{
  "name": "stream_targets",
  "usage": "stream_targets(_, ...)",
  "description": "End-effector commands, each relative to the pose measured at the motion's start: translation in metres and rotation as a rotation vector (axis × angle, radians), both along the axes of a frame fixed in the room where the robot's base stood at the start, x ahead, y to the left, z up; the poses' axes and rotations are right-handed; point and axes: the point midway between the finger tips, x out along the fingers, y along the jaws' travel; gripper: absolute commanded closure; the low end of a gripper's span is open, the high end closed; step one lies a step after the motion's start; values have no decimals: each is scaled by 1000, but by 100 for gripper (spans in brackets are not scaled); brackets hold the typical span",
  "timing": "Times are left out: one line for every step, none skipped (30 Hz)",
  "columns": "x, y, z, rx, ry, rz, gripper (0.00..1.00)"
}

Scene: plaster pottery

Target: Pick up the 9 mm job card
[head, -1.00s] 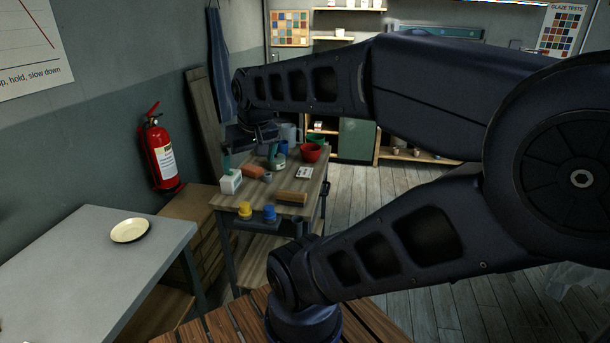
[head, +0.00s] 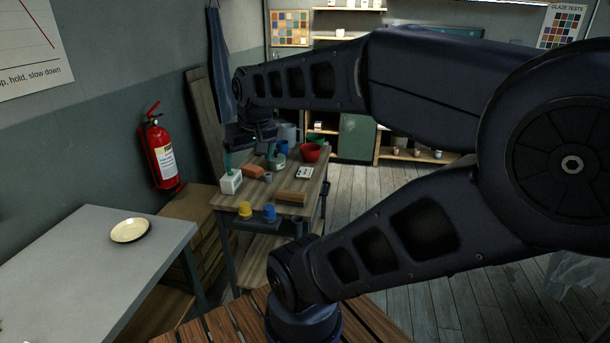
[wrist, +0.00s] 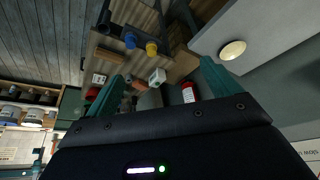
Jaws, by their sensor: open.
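A small white card (head: 304,172) with dark marks lies flat on the wooden workbench (head: 262,196), near its right side. Its print is too small to read, so I cannot confirm that it is the 9 mm job card. It also appears in the wrist view (wrist: 99,78), left of the left finger. My gripper (head: 253,162) is above the far left part of the bench, left of the card and apart from it. In the wrist view its green fingers (wrist: 162,70) are wide apart, with nothing held between them.
Around the card are a red bowl (head: 311,152), a brown block (head: 288,198), an orange-brown block (head: 254,171) and a white box (head: 231,182). Yellow (head: 245,209) and blue (head: 269,211) items sit at the front edge. A grey table (head: 85,260) with a plate (head: 130,230) stands left.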

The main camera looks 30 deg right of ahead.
Motion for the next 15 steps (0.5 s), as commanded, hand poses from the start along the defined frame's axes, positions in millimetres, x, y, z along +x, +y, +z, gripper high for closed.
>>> stream_targets(6, -1, 0, 10, 4, -6, 11)
stream_targets(11, -3, 1, 18, 6, -10, 11)
stream_targets(19, -5, 2, 30, 8, -18, 11)
stream_targets(25, -7, 2, 41, 11, -24, 11)
stream_targets(32, -9, 2, 51, 13, -30, 11)
stream_targets(43, -12, 2, 67, 15, -42, 11)
stream_targets(51, -15, 2, 78, 17, -51, 11)
stream_targets(58, -17, 2, 89, 19, -59, 11)
stream_targets(69, -21, 2, 103, 20, -70, 11)
stream_targets(76, -24, 1, 112, 21, -80, 11)
stream_targets(84, -28, 0, 122, 23, -90, 11)
stream_targets(94, -32, -1, 135, 24, -103, 11)
stream_targets(102, -36, -2, 143, 25, -115, 11)
stream_targets(110, -40, -4, 152, 27, -125, 11)
stream_targets(120, -45, -5, 162, 28, -140, 11)
